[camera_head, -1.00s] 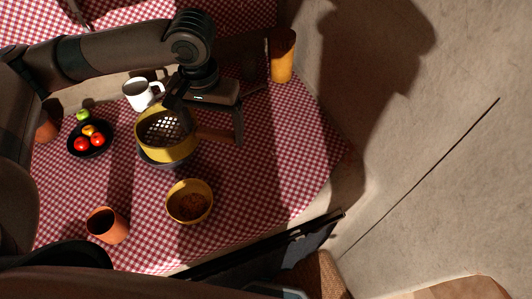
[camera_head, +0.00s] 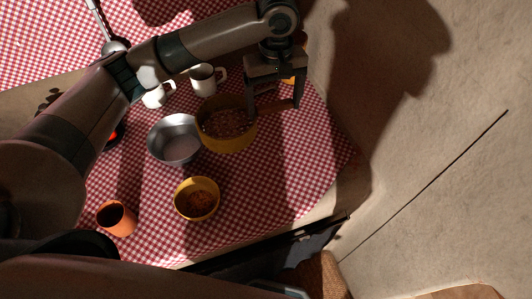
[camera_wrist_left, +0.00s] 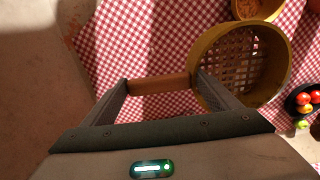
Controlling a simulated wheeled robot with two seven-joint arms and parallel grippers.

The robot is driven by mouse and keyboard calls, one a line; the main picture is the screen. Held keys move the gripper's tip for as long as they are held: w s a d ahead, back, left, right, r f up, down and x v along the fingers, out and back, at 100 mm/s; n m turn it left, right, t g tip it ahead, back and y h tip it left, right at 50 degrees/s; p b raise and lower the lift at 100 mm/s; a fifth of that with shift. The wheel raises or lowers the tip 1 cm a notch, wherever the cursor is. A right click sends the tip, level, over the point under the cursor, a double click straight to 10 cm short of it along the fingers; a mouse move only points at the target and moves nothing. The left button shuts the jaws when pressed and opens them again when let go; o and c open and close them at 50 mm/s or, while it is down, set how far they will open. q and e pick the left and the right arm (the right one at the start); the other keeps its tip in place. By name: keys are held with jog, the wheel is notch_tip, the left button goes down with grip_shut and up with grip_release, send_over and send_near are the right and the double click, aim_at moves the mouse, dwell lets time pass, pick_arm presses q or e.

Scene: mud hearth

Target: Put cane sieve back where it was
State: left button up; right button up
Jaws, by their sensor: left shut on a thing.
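The cane sieve (camera_head: 227,141) is a round yellow-rimmed sieve with a woven base and a brown handle. My left gripper (camera_head: 272,106) is shut on its handle, which also shows between the fingers in the left wrist view (camera_wrist_left: 160,84). The sieve is just right of a grey metal bowl (camera_head: 176,148) and overlaps its right edge in the head view. I cannot tell how high it is above the table. The metal bowl looks empty. My right gripper is not in view.
A small yellow bowl (camera_head: 197,207) with brown contents stands in front of the sieve. White mugs (camera_head: 204,80) stand behind, and a terracotta cup (camera_head: 117,219) is front left. My arm mostly hides the fruit plate (camera_wrist_left: 297,104). The checked cloth (camera_head: 300,165) is clear to the right.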

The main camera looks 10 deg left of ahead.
pick_arm(q)
jog(key=w+d+f+n, duration=0.2)
jog(key=d+n, duration=0.2)
jog(key=d, duration=0.1)
jog(key=w+d+f+n+p, duration=0.1)
jog(key=w+d+f+n, duration=0.1)
jog(key=d+n, duration=0.3)
jog(key=shift+w+d+f, duration=0.2)
jog(key=shift+w+d, duration=0.15)
jog(key=shift+d, duration=0.4)
